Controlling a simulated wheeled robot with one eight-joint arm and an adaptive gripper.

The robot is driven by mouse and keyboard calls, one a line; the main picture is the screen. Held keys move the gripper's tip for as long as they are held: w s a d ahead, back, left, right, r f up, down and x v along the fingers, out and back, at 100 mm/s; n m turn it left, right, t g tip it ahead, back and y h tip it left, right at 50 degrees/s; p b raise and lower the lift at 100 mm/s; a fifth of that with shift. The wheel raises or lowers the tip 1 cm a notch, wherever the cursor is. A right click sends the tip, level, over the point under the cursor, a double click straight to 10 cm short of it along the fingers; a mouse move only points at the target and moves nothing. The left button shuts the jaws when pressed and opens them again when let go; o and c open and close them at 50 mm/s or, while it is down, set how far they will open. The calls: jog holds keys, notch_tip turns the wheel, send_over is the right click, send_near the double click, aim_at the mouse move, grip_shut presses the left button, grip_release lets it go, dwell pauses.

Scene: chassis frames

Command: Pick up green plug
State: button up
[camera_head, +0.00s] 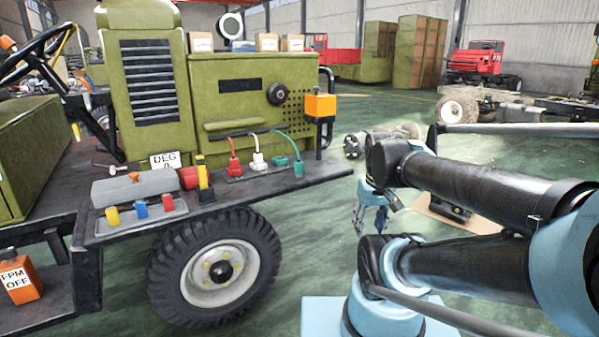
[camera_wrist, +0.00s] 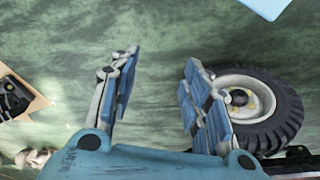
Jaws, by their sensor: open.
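The green plug (camera_head: 298,167) stands upright at the end of a green cable, on the dark ledge of the green vehicle chassis. A flatter green piece (camera_head: 280,161) lies just left of it. My gripper (camera_head: 370,222) is to the right of the ledge, pointing down, apart from the plug. In the wrist view my gripper (camera_wrist: 158,70) has its two fingers spread, with only green floor between them. The plug does not show in the wrist view.
A red plug (camera_head: 235,165) and a white plug (camera_head: 258,160) stand left of the green one. An orange box (camera_head: 320,105) hangs above the ledge. The chassis wheel (camera_head: 215,270) is below; it also shows in the wrist view (camera_wrist: 265,110). Floor between chassis and arm is clear.

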jog(key=w+a+r+n, duration=0.4)
jog(key=w+r+n, duration=0.3)
jog(key=w+r, duration=0.25)
notch_tip(320, 180, up, 13)
jog(key=n+g, duration=0.2)
jog(key=n, duration=1.4)
send_over(297, 162)
notch_tip(297, 162, down, 12)
jog(key=shift+s+r, duration=0.1)
jog(key=shift+w+f, duration=0.2)
jog(key=shift+f, duration=1.15)
jog(key=shift+w+f, duration=0.15)
jog(key=shift+f, duration=1.2)
grip_shut()
